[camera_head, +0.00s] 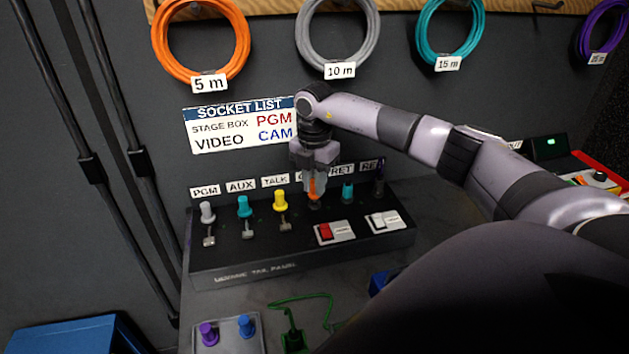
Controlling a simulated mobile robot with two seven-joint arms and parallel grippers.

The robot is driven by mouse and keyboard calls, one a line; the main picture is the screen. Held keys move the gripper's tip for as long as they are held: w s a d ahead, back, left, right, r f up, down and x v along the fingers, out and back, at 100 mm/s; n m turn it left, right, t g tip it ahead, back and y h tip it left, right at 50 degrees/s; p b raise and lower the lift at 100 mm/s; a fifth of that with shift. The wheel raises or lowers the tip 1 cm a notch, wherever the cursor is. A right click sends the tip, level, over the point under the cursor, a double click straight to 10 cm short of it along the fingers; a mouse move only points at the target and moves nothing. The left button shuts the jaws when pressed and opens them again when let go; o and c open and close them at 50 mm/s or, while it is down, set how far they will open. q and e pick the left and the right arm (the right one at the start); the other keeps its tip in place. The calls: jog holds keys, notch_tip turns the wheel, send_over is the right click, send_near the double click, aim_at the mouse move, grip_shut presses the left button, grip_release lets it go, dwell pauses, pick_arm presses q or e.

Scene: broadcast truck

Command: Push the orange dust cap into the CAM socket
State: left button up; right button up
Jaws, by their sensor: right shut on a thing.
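My right gripper (316,190) points down over the fourth socket of the black panel (240,268). It is shut on the orange dust cap (314,190), of which only a small part shows between the fingers. The cap is upright at the socket position between the TALK and RET labels. The gripper hides most of that position's label, so only its first letter shows. I cannot tell how deep the cap sits in the socket. My left gripper is not in view.
Neighbouring sockets hold a grey cap (207,212), a teal cap (244,206), a yellow cap (280,200) and another teal cap (347,191). A red switch (326,232) sits in front.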

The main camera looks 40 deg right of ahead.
jog(key=shift+f+b, duration=0.5)
jog(key=shift+f, duration=0.55)
jog(key=o, duration=0.8)
jog(key=shift+r, duration=0.1)
jog(key=shift+r+b, duration=0.35)
jog(key=shift+r, duration=3.2)
